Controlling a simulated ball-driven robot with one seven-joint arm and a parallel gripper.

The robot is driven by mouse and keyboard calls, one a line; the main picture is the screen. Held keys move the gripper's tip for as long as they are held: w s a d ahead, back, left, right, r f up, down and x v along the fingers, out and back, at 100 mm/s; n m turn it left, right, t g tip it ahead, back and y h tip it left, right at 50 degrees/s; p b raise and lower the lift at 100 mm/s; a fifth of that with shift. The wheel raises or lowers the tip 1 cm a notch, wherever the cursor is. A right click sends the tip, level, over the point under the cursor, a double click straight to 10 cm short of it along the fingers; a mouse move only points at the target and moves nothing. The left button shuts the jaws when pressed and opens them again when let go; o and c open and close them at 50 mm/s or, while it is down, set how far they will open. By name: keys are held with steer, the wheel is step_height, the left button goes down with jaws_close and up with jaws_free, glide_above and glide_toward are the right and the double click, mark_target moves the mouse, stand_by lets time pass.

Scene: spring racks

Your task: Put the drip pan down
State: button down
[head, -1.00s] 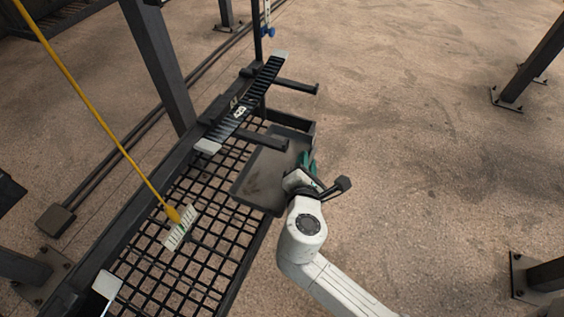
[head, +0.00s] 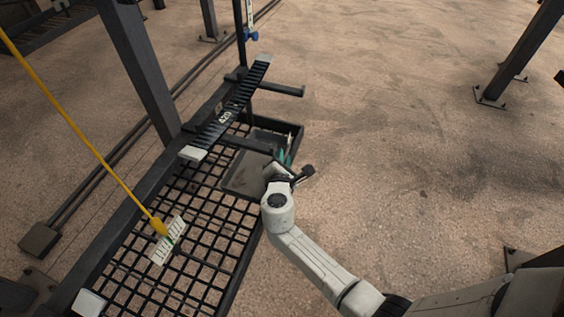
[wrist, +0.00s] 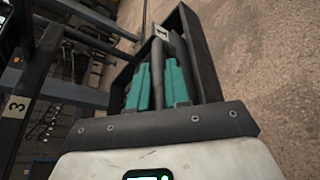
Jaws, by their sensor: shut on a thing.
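The drip pan (head: 245,174) is a shallow grey pan with a worn patch on its floor. In the head view it is at the far end of the black mesh shelf (head: 170,245), level or nearly so. I cannot tell whether it touches the mesh or hangs just above it. My gripper (head: 283,158) is at its right side. In the wrist view the teal fingers of my gripper (wrist: 158,80) are shut on a dark bar between them, seemingly the pan's edge or handle. My wrist hides part of the pan's near right side.
A dark slotted bar marked 420 (head: 226,117) crosses above the shelf's far end. A yellow rod (head: 100,152) ends at a pale striped plate (head: 168,242) on the mesh. Dark posts (head: 140,65) rise at the left.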

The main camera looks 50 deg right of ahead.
steer(key=shift+f, duration=0.4)
steer(key=shift+f+b, duration=0.4)
steer(key=shift+b, duration=0.05)
steer(key=shift+f, duration=0.25)
steer(key=c, duration=1.1)
jaws_free()
steer(key=shift+r, duration=0.1)
